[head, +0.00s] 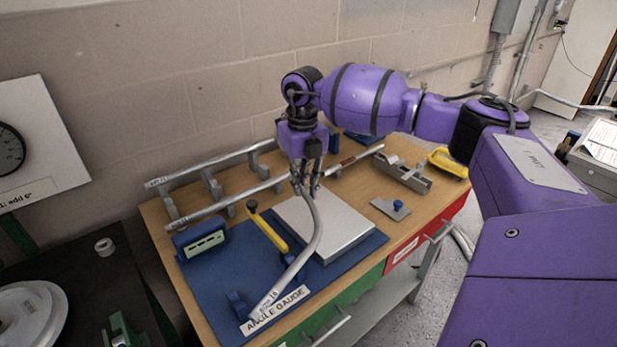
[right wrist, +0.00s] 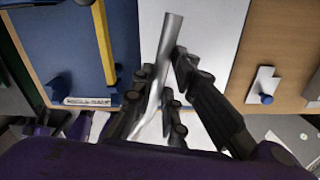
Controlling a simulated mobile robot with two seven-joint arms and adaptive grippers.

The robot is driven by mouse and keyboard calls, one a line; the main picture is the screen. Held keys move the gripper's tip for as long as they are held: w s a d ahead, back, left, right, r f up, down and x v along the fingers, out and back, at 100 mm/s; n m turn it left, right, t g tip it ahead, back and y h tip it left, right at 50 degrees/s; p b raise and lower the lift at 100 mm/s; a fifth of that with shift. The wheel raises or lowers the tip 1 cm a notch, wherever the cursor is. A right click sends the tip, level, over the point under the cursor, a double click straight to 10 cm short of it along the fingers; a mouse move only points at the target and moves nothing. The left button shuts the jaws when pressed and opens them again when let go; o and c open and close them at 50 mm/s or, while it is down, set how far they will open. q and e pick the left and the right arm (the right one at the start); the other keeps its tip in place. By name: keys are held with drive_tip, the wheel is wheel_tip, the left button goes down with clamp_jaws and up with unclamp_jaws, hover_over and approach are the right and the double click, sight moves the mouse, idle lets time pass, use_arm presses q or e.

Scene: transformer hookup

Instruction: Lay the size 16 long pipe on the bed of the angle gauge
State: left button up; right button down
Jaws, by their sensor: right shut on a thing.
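My right gripper (head: 309,186) is shut on a bent silver pipe (head: 294,272), near its upper end. The pipe curves down toward the front left; its lower end bears a small label, hard to read, near the "ANGLE GAUGE" sign. The gauge has a blue base (head: 222,278), a pale flat plate (head: 347,222), a yellow arm (head: 268,231) and a display (head: 204,242). The pipe hangs over the base and plate; I cannot tell whether it touches them. In the right wrist view the pipe (right wrist: 160,75) passes between the fingers (right wrist: 157,100). My left gripper is not in view.
Long straight pipes (head: 205,165) lie on a grey rack along the back of the wooden bench (head: 155,215). A blue-knobbed plate (head: 391,208), a grey tool (head: 403,174) and a yellow-handled item (head: 448,163) stand on the right. A dark table is at left.

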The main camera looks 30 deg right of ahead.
drive_tip(key=d+m, duration=0.1)
drive_tip(key=m, duration=0.1)
drive_tip(key=w+d+m, duration=0.1)
drive_tip(key=shift+d+r+m, duration=0.15)
drive_tip(key=shift+m, duration=0.25)
drive_tip(key=shift+w, duration=0.1)
drive_tip(key=shift+d+f+b, duration=0.1)
drive_tip(key=shift+f+b, duration=0.5)
drive_tip(key=shift+f, duration=2.75)
